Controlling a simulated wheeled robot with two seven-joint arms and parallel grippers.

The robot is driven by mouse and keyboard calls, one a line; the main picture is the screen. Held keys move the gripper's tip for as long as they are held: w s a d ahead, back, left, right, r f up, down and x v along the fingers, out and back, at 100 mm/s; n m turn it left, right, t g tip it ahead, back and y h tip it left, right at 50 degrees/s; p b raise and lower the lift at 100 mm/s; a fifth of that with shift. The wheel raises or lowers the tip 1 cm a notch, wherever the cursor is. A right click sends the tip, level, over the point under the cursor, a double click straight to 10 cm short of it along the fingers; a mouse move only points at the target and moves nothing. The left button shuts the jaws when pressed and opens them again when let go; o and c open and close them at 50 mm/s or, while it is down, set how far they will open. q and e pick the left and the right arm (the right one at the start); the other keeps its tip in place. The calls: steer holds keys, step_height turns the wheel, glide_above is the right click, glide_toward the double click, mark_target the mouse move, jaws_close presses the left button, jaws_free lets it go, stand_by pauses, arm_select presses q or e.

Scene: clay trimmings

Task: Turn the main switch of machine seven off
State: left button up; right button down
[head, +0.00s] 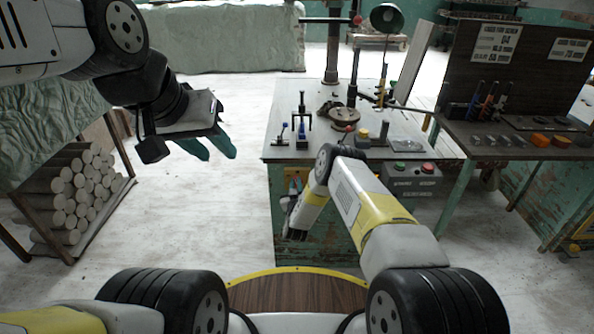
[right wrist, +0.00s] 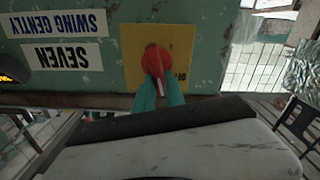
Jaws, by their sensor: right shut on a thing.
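The red main switch (right wrist: 179,57) sits on a yellow plate (right wrist: 132,42) on the green machine front in the right wrist view. A label beside it reads SEVEN, upside down in that view. My right gripper (right wrist: 159,84) has its teal fingers on either side of the switch's red handle and is shut on it. The handle points roughly along the fingers, slightly tilted; the plate's marking is partly hidden. In the head view, my right arm reaches down to the left part of the green cabinet (head: 325,228). My left gripper (head: 218,156) hangs empty with its fingers apart.
The machine's grey top (head: 285,118) carries tools and a column. A grey button box (head: 411,178) is on its front at right. A bench with a dark panel (head: 530,70) stands at right, a rack of pale cylinders (head: 75,190) at left. Floor between is clear.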

steer(key=shift+a+f+n, duration=0.3)
steer(key=shift+f+n, duration=0.05)
steer(key=shift+n, duration=2.15)
steer(key=shift+a+f+n, duration=0.25)
steer(key=shift+f+n, duration=0.15)
steer(key=shift+n, duration=2.1)
steer(key=shift+a+f+n, duration=0.3)
steer(key=shift+f+n, duration=0.05)
steer(key=shift+n, duration=2.15)
steer(key=c, duration=1.4)
jaws_free()
steer(key=s, duration=0.8)
